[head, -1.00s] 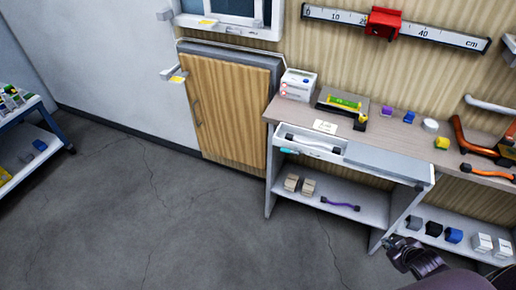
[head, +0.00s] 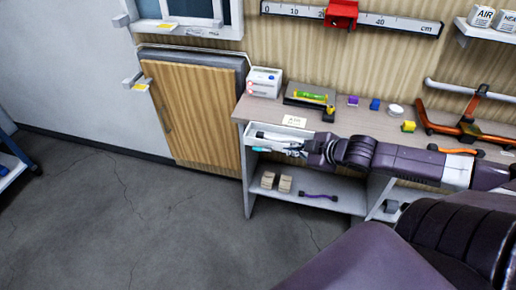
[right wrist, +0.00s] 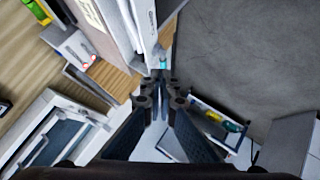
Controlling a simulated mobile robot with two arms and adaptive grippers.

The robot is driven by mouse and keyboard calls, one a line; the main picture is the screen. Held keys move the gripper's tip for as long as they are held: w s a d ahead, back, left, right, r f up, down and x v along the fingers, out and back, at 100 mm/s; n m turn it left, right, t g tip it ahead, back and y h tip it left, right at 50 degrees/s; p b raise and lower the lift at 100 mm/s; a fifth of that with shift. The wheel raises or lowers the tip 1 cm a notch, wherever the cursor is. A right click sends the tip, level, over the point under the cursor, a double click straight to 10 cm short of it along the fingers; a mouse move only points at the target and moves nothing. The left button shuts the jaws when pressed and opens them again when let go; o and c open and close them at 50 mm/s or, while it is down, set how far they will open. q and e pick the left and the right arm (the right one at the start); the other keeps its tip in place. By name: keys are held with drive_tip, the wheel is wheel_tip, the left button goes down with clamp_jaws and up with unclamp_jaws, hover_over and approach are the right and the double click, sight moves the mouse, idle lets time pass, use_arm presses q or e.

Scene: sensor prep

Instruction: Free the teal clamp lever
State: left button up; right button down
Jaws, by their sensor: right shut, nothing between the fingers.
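The small teal clamp lever (head: 262,149) is at the front of the white drawer (head: 249,131) under the left end of the bench. In the right wrist view the teal piece (right wrist: 163,63) shows just beyond my fingertips, beside the white drawer edge. My right gripper (head: 294,147) reaches in from the right and is at the drawer front, right of the lever. In the right wrist view its fingers (right wrist: 161,84) are together, with nothing between them. I cannot tell whether the tips touch the lever. My left gripper is not in view.
The bench top (head: 345,121) holds a white device (head: 265,82), a tray with a green-yellow level (head: 309,92) and small coloured blocks. The shelf below holds two tan blocks (head: 284,183) and a purple-handled piece (head: 320,197). Open floor lies in front and left.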

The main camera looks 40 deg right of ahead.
drive_tip(key=shift+n+y, duration=0.6)
drive_tip(key=shift+n, duration=0.1)
drive_tip(key=a+r, duration=0.1)
drive_tip(key=a, duration=0.1)
drive_tip(key=w+a+r, duration=0.1)
drive_tip(key=a+r, duration=0.1)
drive_tip(key=shift+w+r, duration=0.1)
drive_tip(key=shift+r, duration=0.05)
drive_tip(key=b, duration=0.4)
approach(253, 148)
drive_tip(key=w+a, duration=0.3)
drive_tip(key=shift+w+d+f, duration=0.25)
drive_tip(key=shift+d+f, duration=0.1)
drive_tip(key=shift+f, duration=0.25)
drive_tip(key=shift+w+d+f, duration=0.25)
drive_tip(key=shift+d+f, duration=0.1)
drive_tip(key=shift+f, duration=0.25)
drive_tip(key=shift+w+d+f, duration=0.2)
drive_tip(key=shift+d+f, duration=0.15)
drive_tip(key=shift+f, duration=0.25)
